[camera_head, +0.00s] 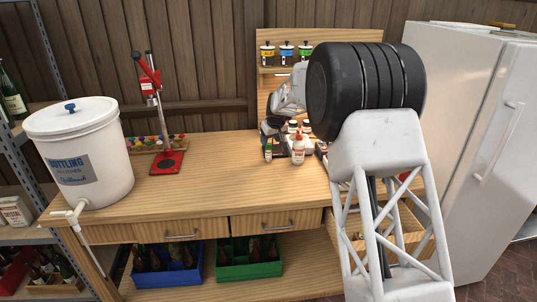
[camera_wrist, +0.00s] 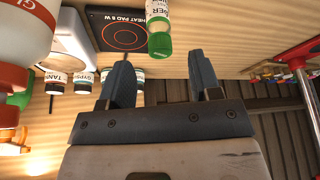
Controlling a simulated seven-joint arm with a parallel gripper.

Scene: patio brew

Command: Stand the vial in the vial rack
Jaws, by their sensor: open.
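My gripper (camera_wrist: 161,72) is open, its two dark fingers spread and empty. A small vial with a green cap (camera_wrist: 159,44) and a white label, partly readable as "GER", is beyond the fingertips, in line with the gap between them. It appears apart from both fingers. In the head view the green-marked vial (camera_head: 268,151) is just below my dark gripper (camera_head: 270,133), beside a white bottle with a red cap. I cannot pick out the vial rack with certainty; a wooden holder with several coloured tops (camera_head: 160,143) stands at the back of the bench.
A black heat pad (camera_wrist: 107,32) lies beside the vial. Vials labelled "TANN" (camera_wrist: 57,80) and "GYPS" (camera_wrist: 84,80) and a red-capped bottle (camera_head: 298,151) crowd this spot. A red capper (camera_head: 166,163) and white bucket (camera_head: 85,150) are left. The bench middle (camera_head: 220,175) is clear.

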